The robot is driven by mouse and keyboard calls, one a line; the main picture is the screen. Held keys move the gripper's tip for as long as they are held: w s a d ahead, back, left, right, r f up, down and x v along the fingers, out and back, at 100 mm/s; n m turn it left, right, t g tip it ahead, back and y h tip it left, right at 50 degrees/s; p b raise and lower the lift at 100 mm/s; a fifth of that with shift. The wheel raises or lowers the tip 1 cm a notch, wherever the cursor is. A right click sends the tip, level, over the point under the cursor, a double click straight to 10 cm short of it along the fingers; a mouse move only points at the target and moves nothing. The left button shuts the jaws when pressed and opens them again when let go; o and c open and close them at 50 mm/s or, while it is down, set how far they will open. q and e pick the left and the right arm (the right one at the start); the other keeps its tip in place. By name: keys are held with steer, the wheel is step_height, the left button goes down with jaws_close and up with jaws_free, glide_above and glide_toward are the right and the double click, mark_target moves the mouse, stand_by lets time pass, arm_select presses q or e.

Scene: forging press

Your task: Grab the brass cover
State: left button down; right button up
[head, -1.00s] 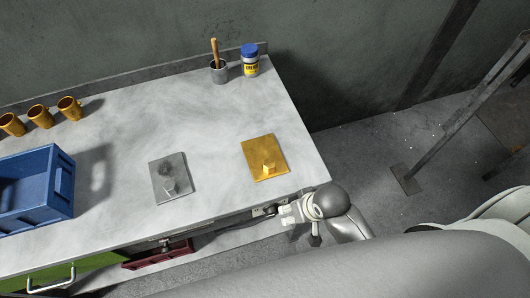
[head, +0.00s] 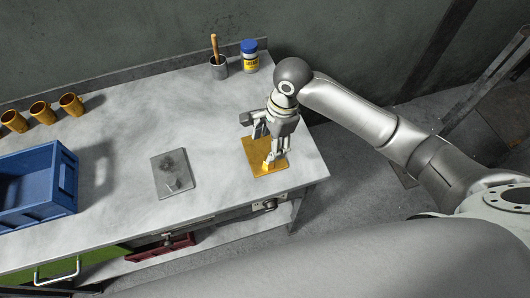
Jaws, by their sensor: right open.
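The brass cover (head: 258,170) is a flat golden plate with a small raised block at its near end. It lies on the light grey workbench (head: 220,120), near the right end. My right gripper (head: 262,148) is open above the cover, pointing down, and hides its upper right part and part of the block. One finger is over the far left side and the other is close to the block. I cannot tell whether it touches. My left gripper is not in view.
A grey plate (head: 166,181) with a small knob lies left of the cover. A blue crate (head: 40,197) and several brass mugs (head: 72,104) stand at the left. A grey cup (head: 218,69) with a wooden handle and a blue-capped jar (head: 250,62) stand at the back.

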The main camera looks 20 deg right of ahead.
mark_target(264, 150)
steer(key=f, duration=0.1)
steer(key=f+m, duration=0.1)
steer(key=f, duration=0.1)
steer(key=shift+w+d+f+m, duration=0.25)
steer(key=shift+w+f+m, duration=0.15)
step_height(264, 150, down, 5)
steer(key=shift+r+p, duration=0.1)
steer(key=shift+p, duration=0.7)
steer(key=shift+w+f+h, duration=0.1)
steer(key=shift+f+h, duration=0.2)
steer(key=shift+f, duration=0.15)
jaws_close()
steer(key=shift+w+r, duration=0.1)
steer(key=shift+r, duration=0.05)
